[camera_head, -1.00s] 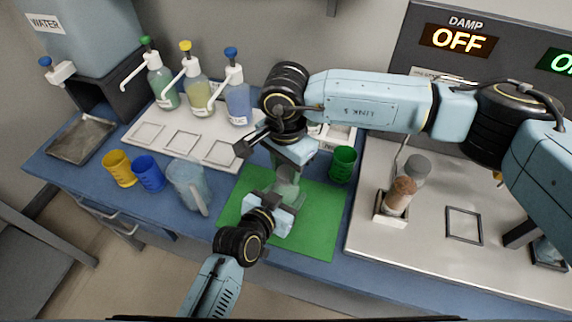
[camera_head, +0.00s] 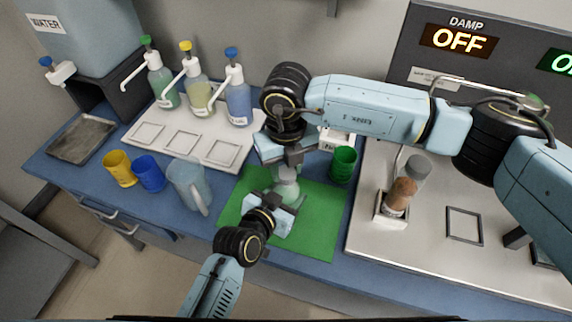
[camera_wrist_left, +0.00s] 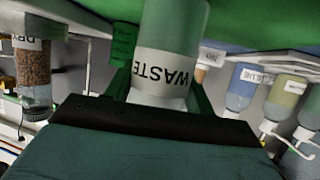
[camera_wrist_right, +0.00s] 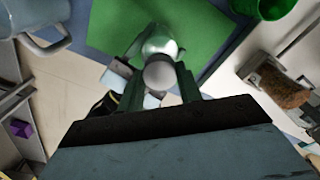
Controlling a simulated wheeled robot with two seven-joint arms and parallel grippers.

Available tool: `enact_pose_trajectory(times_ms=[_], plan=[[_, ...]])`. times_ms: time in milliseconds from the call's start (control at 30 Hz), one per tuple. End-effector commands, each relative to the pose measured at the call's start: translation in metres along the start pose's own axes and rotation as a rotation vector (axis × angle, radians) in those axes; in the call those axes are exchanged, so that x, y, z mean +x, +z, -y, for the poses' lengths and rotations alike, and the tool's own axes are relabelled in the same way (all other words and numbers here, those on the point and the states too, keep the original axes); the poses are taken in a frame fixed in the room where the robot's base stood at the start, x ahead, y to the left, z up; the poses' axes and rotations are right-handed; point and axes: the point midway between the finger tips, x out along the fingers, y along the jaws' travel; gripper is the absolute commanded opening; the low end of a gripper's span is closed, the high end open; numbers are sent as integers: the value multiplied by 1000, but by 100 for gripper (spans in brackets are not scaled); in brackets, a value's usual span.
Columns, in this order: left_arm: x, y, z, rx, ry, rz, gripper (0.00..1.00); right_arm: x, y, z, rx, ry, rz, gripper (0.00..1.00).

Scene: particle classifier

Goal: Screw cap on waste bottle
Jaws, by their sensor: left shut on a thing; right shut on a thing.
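The waste bottle (camera_head: 287,188) stands on the green mat (camera_head: 317,222). Its WASTE label shows upside down in the left wrist view (camera_wrist_left: 162,68). My left gripper (camera_head: 284,200) is shut around the bottle from the front, one finger on each side. My right gripper (camera_head: 287,167) is directly above the bottle, pointing down. In the right wrist view its fingers are shut on a round grey cap (camera_wrist_right: 158,74), with the pale bottle shoulder next to it. In the head view the gripper hides the cap, and I cannot tell how far it is seated.
A clear pitcher (camera_head: 188,184), a blue cup (camera_head: 150,174) and a yellow cup (camera_head: 119,168) stand left. Pump bottles (camera_head: 199,88) are behind. A brown-filled vial (camera_head: 401,195) stands in a holder at right.

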Motion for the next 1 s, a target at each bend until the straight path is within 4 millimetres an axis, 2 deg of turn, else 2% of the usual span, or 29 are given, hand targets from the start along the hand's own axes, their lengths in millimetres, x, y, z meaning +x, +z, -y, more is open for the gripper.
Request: enact_pose_trajectory(times_ms=[500,700,767,900,933,1000], plan=[[0,2,1,-1,-2,4,0,0,-1,0,1049,1,-1,14],[0,2,1,-1,-2,4,0,1,-1,0,1417,0,-2,14],[0,2,1,-1,-2,4,0,0,-1,1,1479,0,0,14],[0,2,1,-1,-2,4,0,0,-1,1,1469,0,1,14],[0,2,1,-1,-2,4,0,0,-1,1,1468,0,1,39],[0,2,1,-1,-2,4,0,0,-1,1,1468,0,1,48]])
